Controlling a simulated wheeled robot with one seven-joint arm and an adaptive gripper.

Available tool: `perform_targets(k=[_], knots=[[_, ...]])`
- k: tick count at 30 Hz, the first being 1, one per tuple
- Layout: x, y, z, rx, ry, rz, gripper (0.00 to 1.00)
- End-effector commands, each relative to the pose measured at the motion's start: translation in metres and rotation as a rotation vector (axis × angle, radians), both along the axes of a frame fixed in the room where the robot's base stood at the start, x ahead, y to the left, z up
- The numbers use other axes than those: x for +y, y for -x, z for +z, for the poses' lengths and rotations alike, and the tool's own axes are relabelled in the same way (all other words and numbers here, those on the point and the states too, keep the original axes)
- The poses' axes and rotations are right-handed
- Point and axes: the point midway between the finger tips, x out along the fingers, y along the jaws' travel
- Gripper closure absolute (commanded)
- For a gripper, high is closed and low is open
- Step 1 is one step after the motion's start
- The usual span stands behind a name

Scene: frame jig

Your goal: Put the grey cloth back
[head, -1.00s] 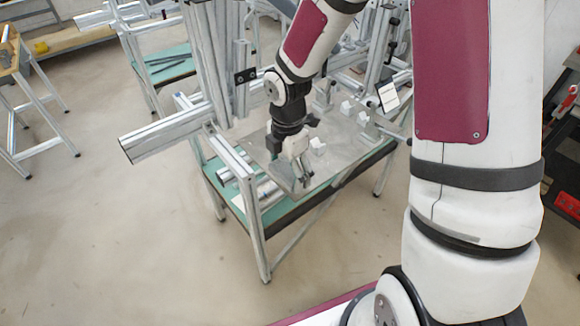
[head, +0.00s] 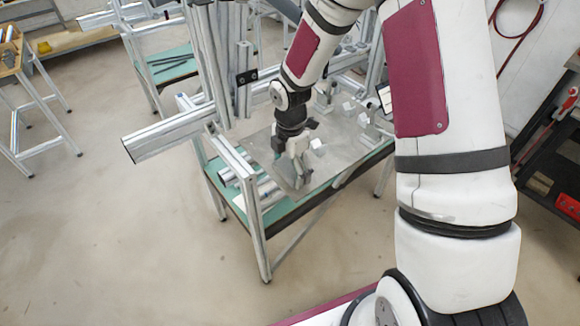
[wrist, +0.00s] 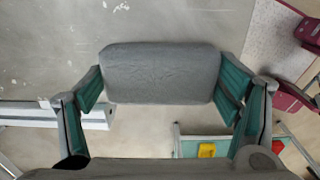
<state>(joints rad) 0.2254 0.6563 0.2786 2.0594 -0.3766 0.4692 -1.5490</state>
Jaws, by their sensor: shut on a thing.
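The grey cloth (wrist: 160,72) shows in the wrist view as a thick, rounded grey pad. It lies between the two fingertips of my gripper (wrist: 165,84), spanning the gap from left to right. My gripper is shut on it. In the head view my gripper (head: 296,172) points down over the near part of the grey metal plate (head: 335,150) of the jig table. In that view the cloth is too small to tell apart from the fingers, and I cannot tell how high it is above the plate.
Upright aluminium profiles (head: 225,70) stand just behind and left of my gripper. A thick horizontal profile (head: 165,133) juts out to the left. The floor at front left is clear.

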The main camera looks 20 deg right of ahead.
Motion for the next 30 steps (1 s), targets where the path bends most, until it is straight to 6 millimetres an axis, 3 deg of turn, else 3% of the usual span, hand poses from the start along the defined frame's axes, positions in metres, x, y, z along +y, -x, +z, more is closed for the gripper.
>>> perform_targets(k=[1, 2, 3, 17, 23, 30], knots=[[0.0, 0.0, -0.002, 0.001, 0.0, 0.0, 0.53], [0.0, 0.0, -0.002, 0.001, 0.0, 0.0, 0.11], [0.0, 0.0, -0.001, 0.001, 0.0, 0.0, 0.02], [0.0, 0.0, 0.004, -0.001, 0.0, -0.001, 0.0], [-0.001, -0.001, 0.033, -0.004, 0.001, -0.003, 0.0], [-0.001, -0.001, 0.083, -0.005, 0.0, -0.002, 0.0]])
